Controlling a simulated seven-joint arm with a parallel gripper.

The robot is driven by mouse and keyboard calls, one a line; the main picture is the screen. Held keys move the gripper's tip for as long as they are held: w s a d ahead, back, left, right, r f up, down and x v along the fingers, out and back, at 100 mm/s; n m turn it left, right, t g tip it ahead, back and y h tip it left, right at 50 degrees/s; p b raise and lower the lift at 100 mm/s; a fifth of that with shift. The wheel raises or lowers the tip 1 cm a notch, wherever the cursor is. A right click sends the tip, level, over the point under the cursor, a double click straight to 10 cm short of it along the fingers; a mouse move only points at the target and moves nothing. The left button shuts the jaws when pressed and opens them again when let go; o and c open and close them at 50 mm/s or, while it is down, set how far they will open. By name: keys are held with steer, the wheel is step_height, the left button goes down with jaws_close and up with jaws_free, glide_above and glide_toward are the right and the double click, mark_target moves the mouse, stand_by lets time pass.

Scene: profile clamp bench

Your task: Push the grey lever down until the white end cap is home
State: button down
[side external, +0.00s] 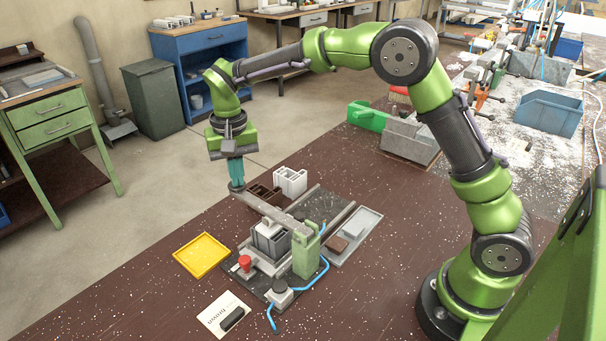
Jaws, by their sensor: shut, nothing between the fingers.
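The grey lever (274,212) is a long flat bar. It runs from the green post (306,252) on the clamp fixture, up and left over a grey block (268,238), to its free end below my gripper. My gripper (237,188) points down with its teal fingers shut and empty. The fingertips are at the lever's free end; I cannot tell whether they touch it. The lever looks slightly tilted, free end higher. I cannot surely make out the white end cap at the fixture; the lever and block may hide it.
A red knob (244,262) and a blue cable (312,279) are on the fixture. A yellow tray (202,254) lies left, a white slotted block (290,181) behind, a grey tray (362,232) right. A label card (222,313) lies in front. The table left of the yellow tray is clear.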

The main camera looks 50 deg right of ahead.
stand_by(0.3)
step_height(320, 180, up, 9)
steer(key=shift+f, duration=0.2)
stand_by(0.8)
steer(key=shift+s+d+f+n, duration=0.1)
steer(key=shift+s+f+n, duration=0.15)
steer(key=shift+f, duration=0.25)
steer(key=shift+s+f+n, duration=0.1)
steer(key=shift+f+n, duration=0.25)
steer(key=shift+f, duration=0.1)
steer(key=s+d+r+t, duration=0.1)
steer(key=s+d+t, duration=0.1)
steer(key=s, duration=0.6)
steer(key=s+d+r+t+y, duration=0.1)
steer(key=s+d+t, duration=0.1)
steer(key=s, duration=0.6)
steer(key=s+d+r+t+y, duration=0.1)
steer(key=s+d+t, duration=0.1)
steer(key=s, duration=0.6)
steer(key=shift+d+r+n+t, duration=0.25)
steer(key=shift+n+t, duration=0.15)
steer(key=shift+t, duration=0.2)
steer(key=c, duration=1.8)
jaws_free()
